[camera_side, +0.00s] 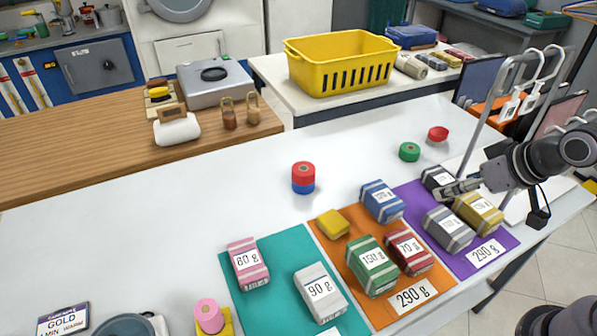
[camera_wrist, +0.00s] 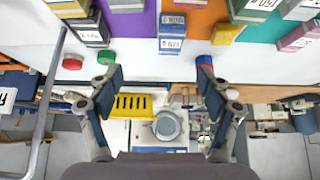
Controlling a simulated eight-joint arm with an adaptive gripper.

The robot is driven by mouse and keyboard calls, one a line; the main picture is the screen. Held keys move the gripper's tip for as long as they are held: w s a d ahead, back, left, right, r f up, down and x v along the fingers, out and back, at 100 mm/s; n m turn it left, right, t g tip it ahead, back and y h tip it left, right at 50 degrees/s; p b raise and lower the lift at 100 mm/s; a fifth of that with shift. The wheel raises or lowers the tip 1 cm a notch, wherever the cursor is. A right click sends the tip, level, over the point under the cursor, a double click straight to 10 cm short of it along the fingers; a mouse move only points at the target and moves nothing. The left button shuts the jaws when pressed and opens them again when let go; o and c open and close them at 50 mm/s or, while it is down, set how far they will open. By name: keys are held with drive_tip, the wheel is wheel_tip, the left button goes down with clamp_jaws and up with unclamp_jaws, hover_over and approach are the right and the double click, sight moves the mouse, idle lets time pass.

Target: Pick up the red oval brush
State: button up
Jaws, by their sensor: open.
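A small red rounded piece (camera_side: 438,133) lies on the white table near its far right edge; it looks oval, but I cannot tell if it is a brush. It also shows at the left in the wrist view (camera_wrist: 72,64). My gripper (camera_side: 457,190) is above the purple mat's packages, to the front right of the red piece and apart from it. In the wrist view my gripper (camera_wrist: 162,80) has its two fingers wide apart with nothing between them.
A green roll (camera_side: 409,152) lies beside the red piece. A red roll (camera_side: 303,169) sits on a blue one. Several labelled packages stand on teal, orange and purple mats (camera_side: 412,200). A metal rack (camera_side: 490,110) stands at right. The table's left middle is clear.

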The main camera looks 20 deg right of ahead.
drive_tip(key=shift+w, duration=0.1)
drive_tip(key=w+d+r+m+g+h, duration=0.2)
drive_tip(key=w+d+r+m, duration=0.3)
drive_tip(key=w, duration=0.5)
drive_tip(key=m+g+h, duration=0.3)
drive_tip(key=m+g, duration=0.2)
drive_tip(key=m, duration=0.8)
hover_over(438, 130)
drive_tip(key=a, duration=0.4)
wheel_tip(438, 130, down, 12)
drive_tip(key=x, duration=1)
drive_tip(key=shift+s+a+f, duration=0.1)
drive_tip(key=shift+s+f, duration=0.05)
drive_tip(key=shift+f, duration=0.05)
drive_tip(key=c, duration=1.3)
